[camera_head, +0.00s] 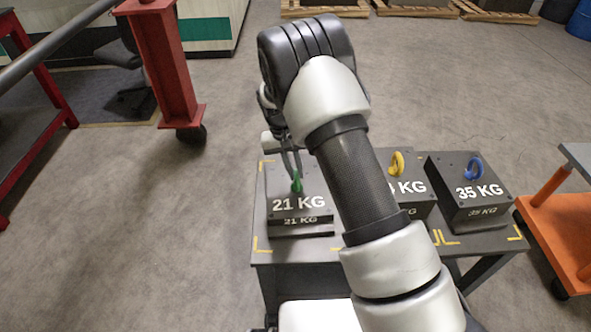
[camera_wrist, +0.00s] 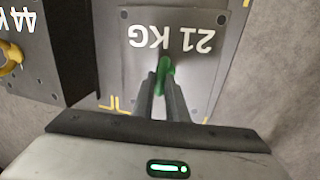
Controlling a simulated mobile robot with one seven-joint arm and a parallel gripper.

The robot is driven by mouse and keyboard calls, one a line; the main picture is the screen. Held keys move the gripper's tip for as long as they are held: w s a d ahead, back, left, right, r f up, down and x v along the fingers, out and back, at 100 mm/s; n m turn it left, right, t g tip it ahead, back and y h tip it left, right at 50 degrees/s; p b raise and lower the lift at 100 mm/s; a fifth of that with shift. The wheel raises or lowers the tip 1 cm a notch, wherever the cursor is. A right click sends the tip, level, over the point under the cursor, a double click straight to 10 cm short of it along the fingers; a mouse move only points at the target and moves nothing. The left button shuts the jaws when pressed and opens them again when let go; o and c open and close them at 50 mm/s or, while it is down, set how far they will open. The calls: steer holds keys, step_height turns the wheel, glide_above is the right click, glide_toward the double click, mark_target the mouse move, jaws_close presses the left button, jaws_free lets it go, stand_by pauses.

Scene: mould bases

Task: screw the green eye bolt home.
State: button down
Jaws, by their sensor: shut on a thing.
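The green eye bolt (camera_head: 297,183) stands upright at the top of the dark block marked 21 KG (camera_head: 300,218). My gripper (camera_head: 294,172) comes down from above and is shut on the green eye bolt. In the wrist view the eye bolt (camera_wrist: 165,68) shows between the fingertips of my gripper (camera_wrist: 163,84), over the 21 KG face (camera_wrist: 200,72). The fingers hide part of the bolt. I cannot tell how much thread shows below its ring.
A block with a yellow eye bolt (camera_head: 397,163), partly behind my arm, and a 35 KG block (camera_head: 466,205) with a blue eye bolt (camera_head: 474,168) share the table (camera_head: 290,257). An orange cart (camera_head: 560,235) stands right, a red stand (camera_head: 167,65) left.

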steer(key=shift+w+r, duration=0.1)
steer(key=shift+r, duration=0.05)
steer(key=c, duration=1.8)
jaws_free()
steer(key=shift+o, duration=0.2)
steer(key=a+r+p, duration=0.1)
steer(key=r, duration=0.7)
steer(key=a+r+p, duration=0.2)
steer(key=r, duration=0.7)
steer(key=shift+a+p, duration=0.25)
steer(key=shift+p, duration=0.05)
